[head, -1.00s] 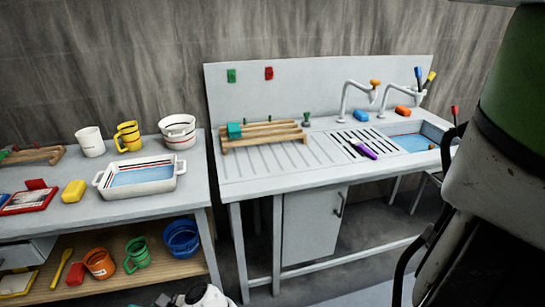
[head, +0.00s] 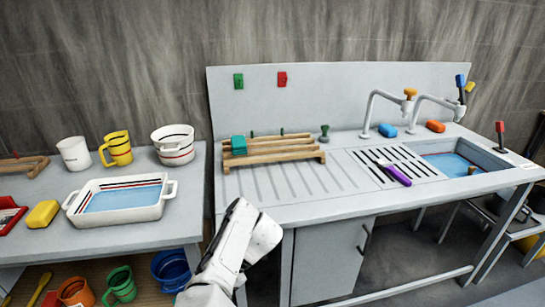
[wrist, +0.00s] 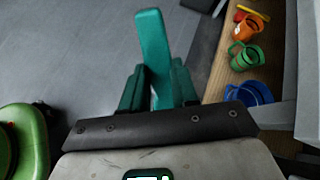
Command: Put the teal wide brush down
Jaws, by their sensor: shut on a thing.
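My gripper (wrist: 157,72) shows in the wrist view, its two dark teal fingers shut on the teal wide brush (wrist: 152,38). The brush stands out past the fingertips over the grey floor, and its lower part is between the fingers. In the head view only a white part of my arm shows, in front of the draining board (head: 290,185); the gripper and the held brush are not visible there. A teal block (head: 239,145) sits at the left end of the wooden rack (head: 285,158) on that board.
The grooved board in front of the rack is bare. A purple-handled tool (head: 397,173) lies on the slotted grate, left of the sink basin (head: 450,165). The left table holds a white tray (head: 80,215), mugs and a yellow sponge (head: 42,214). Cups (wrist: 246,57) stand on its lower shelf.

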